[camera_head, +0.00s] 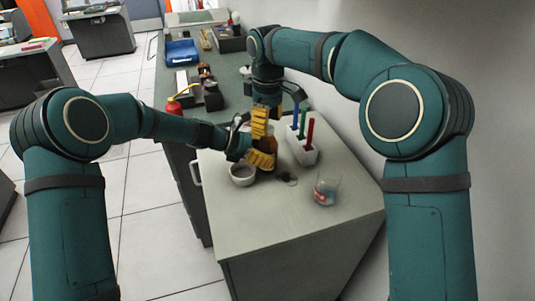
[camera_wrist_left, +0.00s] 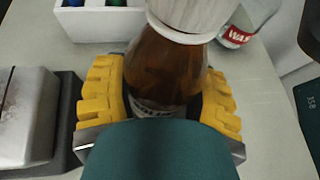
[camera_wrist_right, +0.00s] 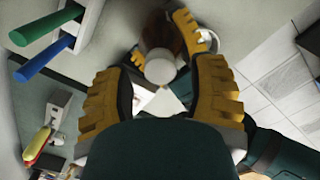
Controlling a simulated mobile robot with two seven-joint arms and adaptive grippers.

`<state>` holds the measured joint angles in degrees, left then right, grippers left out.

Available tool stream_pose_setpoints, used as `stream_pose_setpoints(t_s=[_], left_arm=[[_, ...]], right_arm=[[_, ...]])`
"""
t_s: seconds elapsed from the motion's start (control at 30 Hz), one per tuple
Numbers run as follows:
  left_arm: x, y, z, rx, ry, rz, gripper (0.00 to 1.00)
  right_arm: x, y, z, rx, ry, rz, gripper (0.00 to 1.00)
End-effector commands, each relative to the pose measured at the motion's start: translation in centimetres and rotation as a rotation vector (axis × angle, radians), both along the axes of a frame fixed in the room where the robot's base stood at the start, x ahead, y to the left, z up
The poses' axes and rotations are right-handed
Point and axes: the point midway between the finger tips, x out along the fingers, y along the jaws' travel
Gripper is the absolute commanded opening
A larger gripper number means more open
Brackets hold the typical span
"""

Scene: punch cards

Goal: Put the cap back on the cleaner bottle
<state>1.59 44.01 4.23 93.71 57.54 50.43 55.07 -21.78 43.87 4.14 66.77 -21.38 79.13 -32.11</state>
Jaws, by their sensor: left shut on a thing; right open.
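The cleaner bottle (camera_head: 270,143) is brown and stands upright on the near counter in the head view. My left gripper (camera_head: 262,160) is shut around its body, with a yellow finger on each side of it in the left wrist view (camera_wrist_left: 160,75). The white cap (camera_wrist_left: 190,15) sits on top of the bottle's neck; how tightly it is seated cannot be told. It also shows from above in the right wrist view (camera_wrist_right: 160,70). My right gripper (camera_head: 259,122) is open above the bottle, its fingers apart on either side of the cap in its wrist view.
A white mug (camera_head: 243,175) stands just left of the bottle. A white rack (camera_head: 302,150) with colored sticks is close on the right. A glass beaker (camera_head: 327,188) stands front right. The counter's front is clear.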

Motion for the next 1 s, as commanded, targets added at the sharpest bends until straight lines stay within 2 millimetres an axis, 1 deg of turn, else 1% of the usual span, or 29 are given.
stream_pose_setpoints(t_s=[0.03, 0.17, 0.47, 0.5, 0.57, 0.6, 0.63, 0.67, 0.9, 1.0], left_arm=[[0.0, -0.01, 0.02, 0.0, 0.0, 0.0, 0.0], [0.0, -0.01, 0.02, 0.0, 0.0, 0.0, 0.0], [0.0, -0.01, 0.02, 0.0, 0.0, 0.0, 0.0], [0.0, -0.01, 0.02, 0.0, 0.0, 0.0, 0.0], [0.0, -0.01, 0.02, 0.0, 0.0, 0.0, 0.0], [0.0, -0.01, 0.02, 0.0, 0.0, 0.0, 0.0], [0.0, -0.01, 0.02, 0.0, 0.0, 0.0, 0.0], [0.0, -0.01, 0.02, 0.0, 0.0, 0.0, 0.0], [0.0, -0.01, 0.02, 0.0, 0.0, 0.0, 0.0], [0.0, -0.01, 0.02, 0.0, 0.0, 0.0, 0.0]], right_arm=[[0.0, -0.04, -0.5, -0.001, 0.0, 0.0, 0.57], [-0.01, -0.03, -1.19, 0.0, 0.0, 0.0, 0.57], [0.0, 0.0, -1.35, 0.001, 0.0, 0.0, 0.57], [0.0, 0.0, -1.35, 0.001, 0.0, 0.0, 0.52], [0.0, 0.0, -1.34, 0.001, 0.0, 0.0, 0.31], [-0.01, 0.0, -1.34, 0.001, 0.0, 0.0, 0.17], [-0.01, 0.0, -1.34, 0.001, 0.0, 0.0, 0.07], [-0.01, 0.0, -1.34, 0.001, 0.0, 0.0, 0.0], [-0.01, 0.01, -1.33, 0.001, 0.0, -0.001, 0.0], [-0.03, 0.06, -1.32, 0.001, 0.0, -0.048, 0.0]])
